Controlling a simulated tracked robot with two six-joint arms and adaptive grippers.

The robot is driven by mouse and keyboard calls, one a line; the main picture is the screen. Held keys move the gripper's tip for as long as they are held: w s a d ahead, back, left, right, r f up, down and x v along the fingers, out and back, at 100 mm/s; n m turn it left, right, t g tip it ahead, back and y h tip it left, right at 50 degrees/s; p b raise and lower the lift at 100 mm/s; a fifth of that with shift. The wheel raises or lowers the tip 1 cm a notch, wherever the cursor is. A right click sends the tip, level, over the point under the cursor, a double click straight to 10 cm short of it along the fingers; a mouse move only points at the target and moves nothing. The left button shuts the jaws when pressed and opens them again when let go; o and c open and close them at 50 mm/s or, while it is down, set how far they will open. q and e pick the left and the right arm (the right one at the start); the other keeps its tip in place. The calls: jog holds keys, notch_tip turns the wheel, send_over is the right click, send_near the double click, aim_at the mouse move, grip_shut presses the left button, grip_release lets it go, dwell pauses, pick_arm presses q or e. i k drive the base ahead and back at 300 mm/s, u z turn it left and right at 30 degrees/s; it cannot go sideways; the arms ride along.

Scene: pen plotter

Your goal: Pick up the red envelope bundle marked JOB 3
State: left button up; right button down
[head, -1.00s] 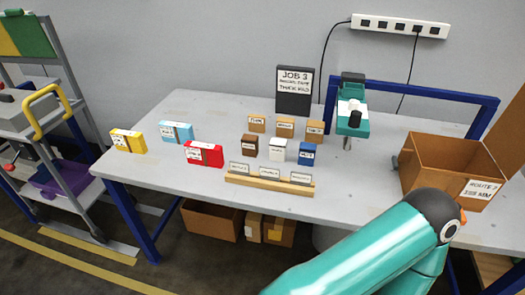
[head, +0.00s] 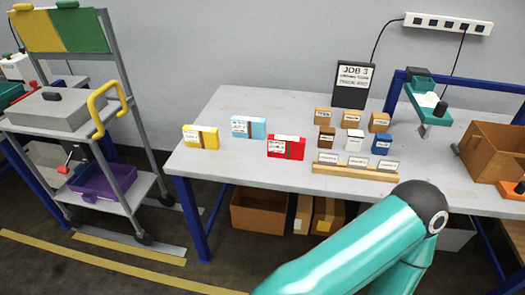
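A red envelope bundle (head: 287,147) with a white label and a dark band lies on the left part of the grey table. Its label text is too small to read. A light blue bundle (head: 249,127) and a yellow bundle (head: 201,137) lie to its left. A black sign reading JOB 3 (head: 354,84) stands at the back of the table. A teal arm link of mine crosses the lower right, in front of the table. Neither of my grippers shows in the head view.
Small brown, white and blue boxes (head: 354,140) stand right of the red bundle, behind a wooden rack of cards (head: 353,171). A teal plotter device (head: 428,105) and an open cardboard box (head: 492,150) are further right. A grey cart (head: 83,181) stands left. Cardboard boxes sit under the table.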

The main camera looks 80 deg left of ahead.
aim_at(289, 148)
jog(key=u, duration=0.1)
jog(key=k, duration=1.15)
jog(key=u, duration=1.3)
jog(key=i, duration=1.05)
